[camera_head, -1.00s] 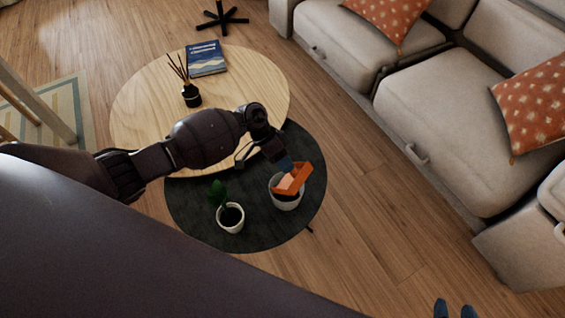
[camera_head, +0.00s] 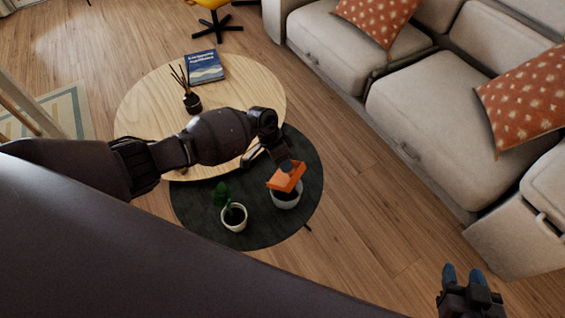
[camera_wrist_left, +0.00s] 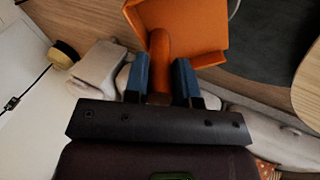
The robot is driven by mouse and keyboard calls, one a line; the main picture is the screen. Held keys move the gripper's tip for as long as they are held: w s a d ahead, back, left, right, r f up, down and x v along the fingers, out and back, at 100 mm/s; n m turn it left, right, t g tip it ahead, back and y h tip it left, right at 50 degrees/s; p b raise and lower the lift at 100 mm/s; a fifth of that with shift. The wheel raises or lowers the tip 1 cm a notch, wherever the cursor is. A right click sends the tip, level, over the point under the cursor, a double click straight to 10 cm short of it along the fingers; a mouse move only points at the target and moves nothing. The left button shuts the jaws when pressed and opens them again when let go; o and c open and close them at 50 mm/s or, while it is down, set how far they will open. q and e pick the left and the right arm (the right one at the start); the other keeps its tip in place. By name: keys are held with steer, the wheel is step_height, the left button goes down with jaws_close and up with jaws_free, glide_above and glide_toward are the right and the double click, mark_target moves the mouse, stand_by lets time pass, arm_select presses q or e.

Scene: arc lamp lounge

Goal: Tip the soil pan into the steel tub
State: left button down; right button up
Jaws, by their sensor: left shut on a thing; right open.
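The orange soil pan (camera_head: 287,177) is held by its handle in my left gripper (camera_head: 284,165), directly over the steel tub. In the left wrist view the pan (camera_wrist_left: 185,22) extends beyond my shut fingers (camera_wrist_left: 160,82), its round handle between the blue fingertips. The pan looks tilted; no soil is distinguishable on it. The light grey steel tub (camera_head: 287,203) stands upright on the dark round table (camera_head: 300,150). The pan covers much of its mouth, so its contents are hidden. My right gripper (camera_head: 463,275) is open and empty at the lower right, over the floor.
A potted plant (camera_head: 234,216) stands left of the tub on the dark table. A pale wooden table (camera_head: 240,85) behind carries a blue book (camera_head: 204,66) and a reed diffuser (camera_head: 192,101). A grey sofa (camera_head: 410,110) lies to the right, with clear wooden floor between.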

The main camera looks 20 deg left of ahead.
arm_select(q)
steer(key=shift+w+r+y+p, duration=0.15)
steer(key=shift+r+y+p, duration=0.35)
steer(key=shift+p, duration=0.15)
steer(key=shift+f, duration=0.15)
steer(key=shift+r+t+y+p, duration=0.35)
steer(key=shift+y+p, duration=0.45)
steer(key=shift+p, duration=0.15)
steer(key=shift+r+y+p, duration=0.25)
steer(key=shift+y+p, duration=0.55)
steer(key=shift+p, duration=0.15)
steer(key=shift+y+p, duration=0.35)
steer(key=shift+y, duration=0.05)
steer(key=shift+f, duration=0.1)
arm_select(e)
step_height(320, 180, up, 10)
steer(key=w+t, duration=0.1)
steer(key=shift+w+t, duration=0.3)
steer(key=shift+w, duration=0.05)
steer(key=shift+r, duration=0.1)
